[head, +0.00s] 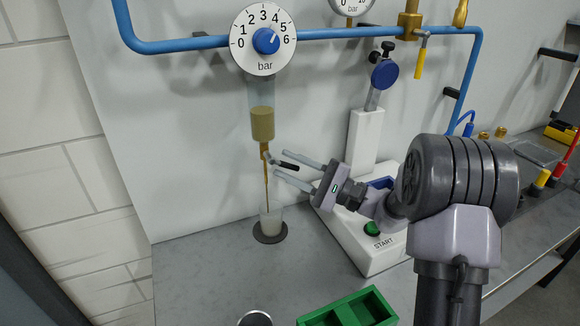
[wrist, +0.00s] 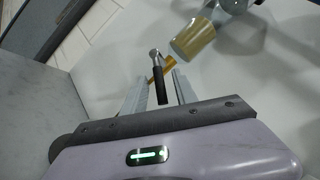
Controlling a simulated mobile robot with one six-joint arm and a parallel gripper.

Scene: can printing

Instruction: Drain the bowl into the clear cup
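The clear bowl (head: 262,124) hangs under the pressure dial, with yellowish liquid in its lower part; the wrist view also shows the bowl (wrist: 194,39). Below it is a small brass drain valve (head: 264,150) with a black-handled lever (head: 289,167). A thin yellowish stream runs from the valve down to the clear cup (head: 270,222), which stands upright on a dark round pad and looks cloudy inside. My gripper (head: 281,163) is open beside the valve. In the wrist view the black lever handle (wrist: 161,85) lies between its fingers, with gaps on both sides.
The dial (head: 264,39) with a blue knob sits on a blue pipe above the bowl. A white press (head: 375,235) with a green start button stands right of the cup. A green tray (head: 350,310) is at the front. The counter left of the cup is clear.

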